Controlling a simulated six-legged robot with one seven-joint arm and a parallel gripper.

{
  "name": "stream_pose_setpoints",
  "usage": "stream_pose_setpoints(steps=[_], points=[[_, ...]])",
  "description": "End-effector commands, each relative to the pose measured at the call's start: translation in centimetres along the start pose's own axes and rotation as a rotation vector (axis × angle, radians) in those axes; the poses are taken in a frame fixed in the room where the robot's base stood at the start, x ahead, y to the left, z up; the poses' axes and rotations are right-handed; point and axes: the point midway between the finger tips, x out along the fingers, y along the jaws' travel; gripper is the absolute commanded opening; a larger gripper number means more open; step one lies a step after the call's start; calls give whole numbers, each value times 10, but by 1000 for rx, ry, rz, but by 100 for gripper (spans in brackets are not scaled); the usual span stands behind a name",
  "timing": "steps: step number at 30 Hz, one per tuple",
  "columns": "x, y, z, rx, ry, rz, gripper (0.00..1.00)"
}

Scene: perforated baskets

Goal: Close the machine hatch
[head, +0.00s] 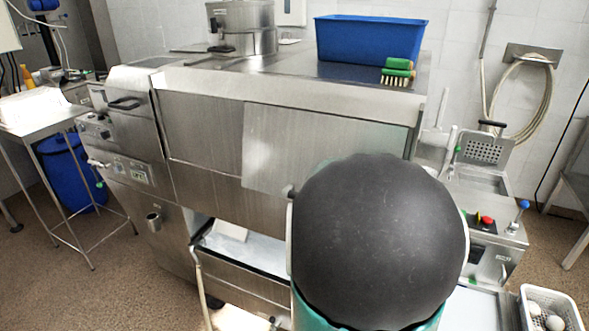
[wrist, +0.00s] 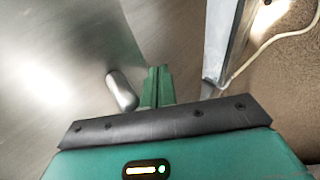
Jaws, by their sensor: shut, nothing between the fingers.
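The machine (head: 205,125) is a large stainless steel unit across the middle of the head view. A lighter, smooth metal panel (head: 300,150) on its front looks like the hatch. My arm covers the panel's lower right part. Below and left of it is an opening with a pale tray-like surface (head: 262,254). In the wrist view, my gripper (wrist: 157,76) has green fingers shut together with nothing between them. A rounded metal handle or bar end (wrist: 122,90) is just left of the fingers; I cannot tell whether they touch. My gripper is hidden in the head view.
A blue bin (head: 367,40) and a green brush (head: 397,72) are on top of the machine. A control box with a red button (head: 487,221) and a white basket (head: 550,308) are at right. A metal table (head: 40,122) stands left. Brown floor is clear at lower left.

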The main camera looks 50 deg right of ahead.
Motion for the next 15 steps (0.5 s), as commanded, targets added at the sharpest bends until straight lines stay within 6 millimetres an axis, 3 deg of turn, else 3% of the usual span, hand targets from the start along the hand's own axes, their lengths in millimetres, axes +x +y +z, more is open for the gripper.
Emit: stream_pose_setpoints(steps=[15], points=[[29,17,18,-33,-3,113,0]])
